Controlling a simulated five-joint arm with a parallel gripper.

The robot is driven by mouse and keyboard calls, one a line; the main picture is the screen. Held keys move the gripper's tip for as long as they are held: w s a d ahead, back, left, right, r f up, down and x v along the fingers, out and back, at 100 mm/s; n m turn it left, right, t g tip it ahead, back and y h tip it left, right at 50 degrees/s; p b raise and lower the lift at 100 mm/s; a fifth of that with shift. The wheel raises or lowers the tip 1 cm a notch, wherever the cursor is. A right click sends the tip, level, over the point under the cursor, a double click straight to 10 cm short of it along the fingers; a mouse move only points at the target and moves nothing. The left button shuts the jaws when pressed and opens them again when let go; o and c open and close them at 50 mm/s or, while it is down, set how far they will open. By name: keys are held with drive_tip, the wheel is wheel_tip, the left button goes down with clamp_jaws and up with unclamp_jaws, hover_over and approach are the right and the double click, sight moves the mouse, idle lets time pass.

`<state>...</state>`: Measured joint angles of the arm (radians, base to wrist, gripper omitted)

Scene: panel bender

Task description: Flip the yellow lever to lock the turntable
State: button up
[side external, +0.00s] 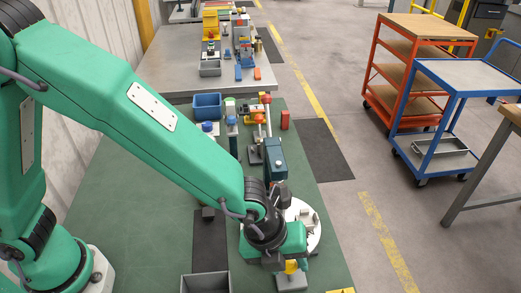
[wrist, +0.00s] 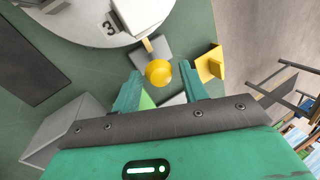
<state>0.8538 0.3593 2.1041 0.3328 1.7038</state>
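The yellow lever's round knob (wrist: 158,72) shows in the wrist view, on a short stem above a grey block (wrist: 150,48) beside the turntable. The white turntable (wrist: 75,22) carries a "3" mark and a pale block. My gripper (wrist: 159,76) is open, its two green fingers on either side of the knob with visible gaps. I cannot tell whether the fingertips are level with the knob. In the side view, my gripper (side external: 287,258) is low by the turntable's near edge (side external: 313,238); the yellow lever (side external: 291,267) is partly hidden behind it.
A yellow angled piece (wrist: 209,64) stands just right of my fingers. A grey open bin (wrist: 65,130) is at the lower left of the wrist view. A dark strip (side external: 210,240) lies on the green table. A dark teal machine (side external: 274,160) stands behind the turntable.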

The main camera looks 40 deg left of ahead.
drive_tip(key=shift+o, duration=0.4)
drive_tip(key=shift+w+a+r, duration=0.1)
drive_tip(key=shift+r, duration=0.15)
drive_tip(key=v, duration=0.7)
drive_tip(key=shift+r, duration=0.15)
